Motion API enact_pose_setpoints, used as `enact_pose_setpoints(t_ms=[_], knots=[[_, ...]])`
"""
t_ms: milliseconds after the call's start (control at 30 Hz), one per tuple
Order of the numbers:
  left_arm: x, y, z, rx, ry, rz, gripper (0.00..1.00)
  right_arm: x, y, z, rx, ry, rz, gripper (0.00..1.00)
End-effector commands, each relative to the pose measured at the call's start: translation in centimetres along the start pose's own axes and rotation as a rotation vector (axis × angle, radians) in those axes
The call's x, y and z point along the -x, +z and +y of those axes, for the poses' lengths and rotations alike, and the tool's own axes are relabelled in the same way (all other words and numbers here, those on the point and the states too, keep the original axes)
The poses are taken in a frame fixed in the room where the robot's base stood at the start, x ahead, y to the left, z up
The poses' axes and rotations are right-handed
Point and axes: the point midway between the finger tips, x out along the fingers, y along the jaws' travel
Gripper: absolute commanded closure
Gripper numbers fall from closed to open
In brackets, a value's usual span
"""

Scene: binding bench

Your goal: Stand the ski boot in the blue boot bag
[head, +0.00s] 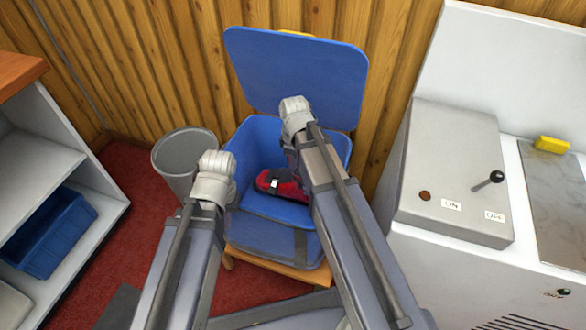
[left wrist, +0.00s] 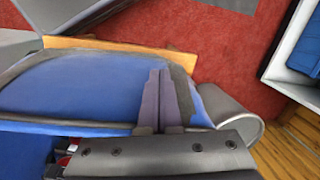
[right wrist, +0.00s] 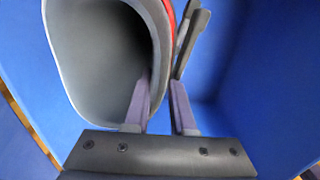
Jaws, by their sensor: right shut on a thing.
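The blue boot bag (head: 245,147) stands open on a low wooden stand, its lid (head: 300,75) raised at the back. The red ski boot (head: 287,188) is inside the bag opening, toe toward the left. Its grey hollow cuff (right wrist: 95,60) fills the left of the right wrist view. My right gripper (right wrist: 160,105) is shut on the cuff's edge; in the head view my arm hides the boot's upper part. I cannot tell whether the sole touches the bag's floor. My left gripper (left wrist: 165,98) is shut with nothing seen between its fingers, by the bag's left side.
A grey bin (head: 180,158) stands left of the bag. Further left is a white shelf with a blue crate (head: 48,232). A white machine (head: 450,170) with a black lever is on the right. A wooden wall is close behind the lid.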

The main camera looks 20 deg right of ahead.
Motion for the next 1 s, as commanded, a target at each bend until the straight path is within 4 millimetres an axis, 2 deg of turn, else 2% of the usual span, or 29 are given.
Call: enact_pose_setpoints(t_ms=[167,333,833,867,1000], knots=[[-0.2,0.0,0.0,0.000,0.000,0.000,1.00,-0.2,0.0,1.4,-0.001,0.001,0.000,1.00],[-1.1,-0.1,0.1,-0.001,-0.002,0.000,1.00,-1.2,0.0,1.2,0.000,0.001,0.000,1.00],[-1.5,-0.1,0.1,-0.001,-0.002,0.000,1.00,-1.6,0.0,1.1,0.000,0.001,0.000,1.00],[-1.5,-0.1,0.1,-0.001,-0.002,0.000,1.00,-1.6,0.0,1.1,0.000,0.000,0.000,0.76],[-1.4,-0.1,0.1,-0.001,-0.002,0.000,1.00,-1.5,0.0,1.1,0.000,0.000,0.000,0.60]])
